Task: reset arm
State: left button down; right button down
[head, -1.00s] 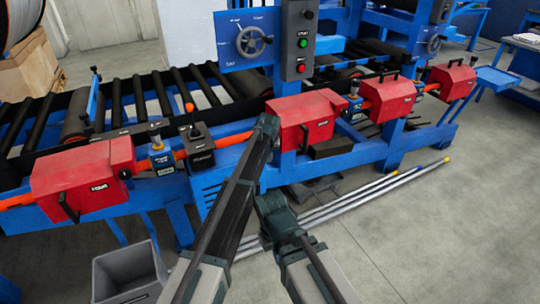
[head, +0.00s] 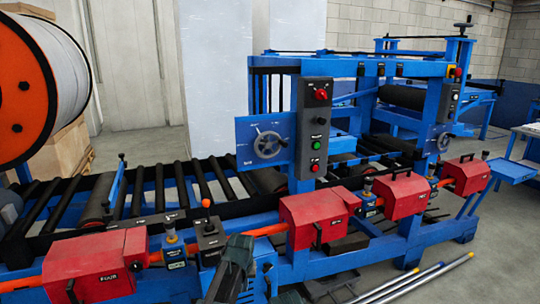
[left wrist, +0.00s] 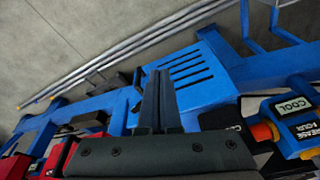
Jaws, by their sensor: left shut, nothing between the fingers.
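My left gripper (left wrist: 158,85) shows in the left wrist view with its two dark fingers together and nothing between them. Its fingers point over a blue machine frame with vent slots (left wrist: 188,68), and I cannot tell how far apart they are. In the head view, a dark part of my left arm (head: 232,268) reaches up at the bottom centre, in front of the machine's red housings. I cannot make out its fingers there.
Red housings (head: 320,215) line the front of the blue machine, close to my left arm. A grey control box (head: 315,128) and a handwheel (head: 268,145) stand above. An orange-flanged spool (head: 20,90) is at left. Metal rods (head: 420,282) lie on the floor at right.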

pick_arm(q)
jog(key=s+a+g, duration=0.1)
jog(key=s+a, duration=0.3)
jog(key=s, duration=0.6)
jog(key=s+a+g, duration=0.1)
jog(key=s+a, duration=0.4)
jog(key=s, duration=0.5)
jog(key=s+d+r+m+p, duration=0.2)
jog(key=d+r+p, duration=0.1)
jog(key=d, duration=0.2)
jog(key=s+d+r+m+p, duration=0.2)
jog(key=s+d+r+p, duration=0.1)
jog(key=d, duration=0.3)
jog(key=shift+s+d+r+g+y+p, duration=0.2)
jog(key=shift+s+r+g+y+p, duration=0.2)
jog(key=shift+p, duration=0.25)
jog(key=shift+w, duration=0.1)
